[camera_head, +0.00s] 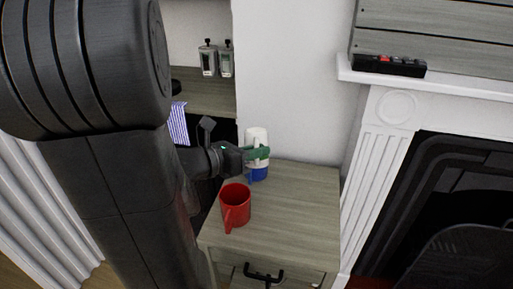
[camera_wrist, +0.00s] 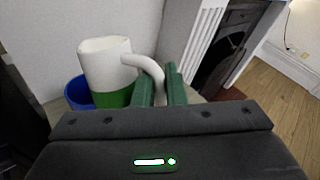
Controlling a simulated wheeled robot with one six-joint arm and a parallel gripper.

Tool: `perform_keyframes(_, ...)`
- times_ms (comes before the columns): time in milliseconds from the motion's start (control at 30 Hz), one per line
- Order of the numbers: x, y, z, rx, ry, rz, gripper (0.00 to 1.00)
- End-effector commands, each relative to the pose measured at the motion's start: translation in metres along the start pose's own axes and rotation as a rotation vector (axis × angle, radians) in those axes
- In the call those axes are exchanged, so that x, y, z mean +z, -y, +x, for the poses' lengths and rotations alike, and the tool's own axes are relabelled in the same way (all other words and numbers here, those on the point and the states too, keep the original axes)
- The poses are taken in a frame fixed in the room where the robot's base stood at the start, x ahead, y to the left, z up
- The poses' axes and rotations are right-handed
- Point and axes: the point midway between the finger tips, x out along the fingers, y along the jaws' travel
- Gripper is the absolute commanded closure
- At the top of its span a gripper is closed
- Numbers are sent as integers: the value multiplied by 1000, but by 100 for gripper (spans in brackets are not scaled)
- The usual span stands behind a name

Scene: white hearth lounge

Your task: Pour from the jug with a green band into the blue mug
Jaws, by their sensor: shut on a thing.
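My gripper (camera_head: 261,154) is shut on the handle of a white jug (camera_head: 256,136) with a green band. In the wrist view the jug (camera_wrist: 105,62) stands left of the green fingers (camera_wrist: 160,84), its curved handle running between them. The jug looks roughly upright, with at most a slight lean. The blue mug (camera_head: 259,174) is on the wooden cabinet, just below the jug in the head view and partly hidden. In the wrist view the blue mug (camera_wrist: 76,93) shows behind and left of the jug. The insides of jug and mug are hidden.
A red mug (camera_head: 235,206) stands on the cabinet top (camera_head: 298,205), nearer its front edge. The cabinet's right side is clear. A white wall is behind, a fireplace (camera_head: 440,190) is at the right, and a shelf with two bottles (camera_head: 209,60) is at the back left.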

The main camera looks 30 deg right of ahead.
Motion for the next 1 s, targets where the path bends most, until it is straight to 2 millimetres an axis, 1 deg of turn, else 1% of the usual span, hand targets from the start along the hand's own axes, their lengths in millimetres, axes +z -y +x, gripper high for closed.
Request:
perform_keyframes(133,3,1,-1,0,-9,-14,100)
perform_keyframes(1000,-2,-3,2,0,-89,-133,100)
